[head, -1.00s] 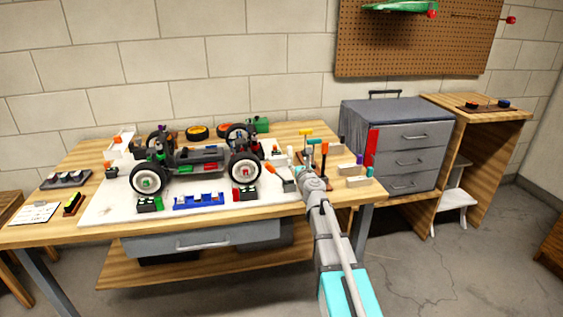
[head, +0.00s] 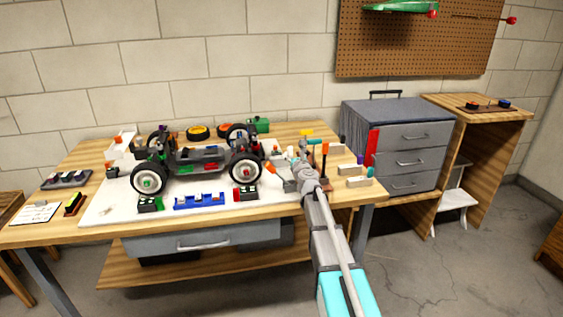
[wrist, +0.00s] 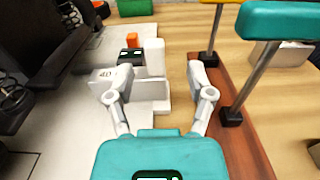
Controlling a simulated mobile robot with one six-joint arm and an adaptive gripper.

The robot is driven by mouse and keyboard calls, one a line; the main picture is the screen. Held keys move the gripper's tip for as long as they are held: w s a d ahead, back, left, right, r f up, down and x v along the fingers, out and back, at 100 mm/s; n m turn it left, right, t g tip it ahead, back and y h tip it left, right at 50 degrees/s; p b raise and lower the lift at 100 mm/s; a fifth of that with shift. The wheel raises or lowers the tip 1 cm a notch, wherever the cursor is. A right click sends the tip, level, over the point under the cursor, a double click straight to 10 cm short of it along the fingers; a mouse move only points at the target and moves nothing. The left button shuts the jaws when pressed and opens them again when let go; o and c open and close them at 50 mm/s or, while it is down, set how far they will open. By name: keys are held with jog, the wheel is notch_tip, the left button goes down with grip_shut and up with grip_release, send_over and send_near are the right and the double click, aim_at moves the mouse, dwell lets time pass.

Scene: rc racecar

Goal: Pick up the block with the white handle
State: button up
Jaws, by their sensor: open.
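In the wrist view, a pale block (wrist: 152,90) with an upright white handle (wrist: 155,56) stands between and just ahead of my open fingers. The handle also shows in the head view (head: 290,153), partly crowded by other items. A small black piece with white marks (wrist: 131,58) and an orange piece (wrist: 132,40) sit beside the handle. My gripper (wrist: 151,76) is open and empty. Its left finger overlaps the block's left side in the picture; I cannot tell whether they touch. The right finger is apart from it.
A brown tool rack (wrist: 240,135) with upright tools stands close to my right finger; a teal handle (wrist: 285,20) rises there. The car chassis (head: 200,160) is to the left on a white mat (head: 100,208). Other pale blocks (head: 358,181) lie at the table's right end.

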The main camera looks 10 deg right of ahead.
aim_at(290, 150)
jog(key=shift+w+a+r, duration=0.1)
jog(key=shift+w+a, duration=0.05)
jog(key=shift+w, duration=0.95)
jog(key=shift+w+a+r, duration=0.1)
jog(key=shift+w+a, duration=0.05)
jog(key=shift+w, duration=0.95)
grip_shut()
